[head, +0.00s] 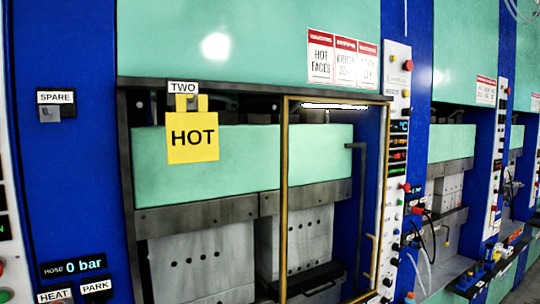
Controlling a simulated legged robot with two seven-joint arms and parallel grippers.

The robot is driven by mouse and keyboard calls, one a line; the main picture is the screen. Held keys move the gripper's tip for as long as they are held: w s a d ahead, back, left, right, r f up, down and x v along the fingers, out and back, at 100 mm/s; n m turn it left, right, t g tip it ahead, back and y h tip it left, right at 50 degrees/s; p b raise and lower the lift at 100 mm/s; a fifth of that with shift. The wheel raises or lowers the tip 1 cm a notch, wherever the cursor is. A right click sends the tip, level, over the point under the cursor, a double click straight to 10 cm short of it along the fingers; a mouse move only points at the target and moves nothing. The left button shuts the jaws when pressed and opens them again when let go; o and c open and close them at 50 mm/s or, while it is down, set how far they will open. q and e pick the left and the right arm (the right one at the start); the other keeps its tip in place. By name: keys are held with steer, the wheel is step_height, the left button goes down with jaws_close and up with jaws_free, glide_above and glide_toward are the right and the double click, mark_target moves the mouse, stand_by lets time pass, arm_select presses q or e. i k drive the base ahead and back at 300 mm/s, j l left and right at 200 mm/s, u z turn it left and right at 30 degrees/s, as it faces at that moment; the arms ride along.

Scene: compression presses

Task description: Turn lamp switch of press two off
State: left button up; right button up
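Press two (160,165) stands in the middle of the head view, with a "TWO" label (183,87) on its top frame. A yellow "HOT" sign (193,145) hangs just below that label. A bright white strip (335,106), like a lit lamp, shows under the top edge inside the press. A tall white control panel (397,80) stands at the press's right side, with several knobs, buttons and lit displays. Its labels are too small to read, so I cannot tell which control is the lamp switch. Neither of my grippers shows.
A yellow-edged guard frame (284,190) stands at the right part of press two's opening. A "SPARE" switch (50,113) and a "0 bar" hose display (74,267) are on the blue column at left. More presses (450,145) recede at right, with cables hanging.

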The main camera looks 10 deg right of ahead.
mark_target(406, 111)
steer(key=z, duration=1.25)
steer(key=i+l+u, duration=0.2)
steer(key=i+l, duration=0.25)
steer(key=i, duration=0.25)
steer(key=i+l+u, duration=0.2)
steer(key=i+l, duration=0.35)
steer(key=i, duration=0.15)
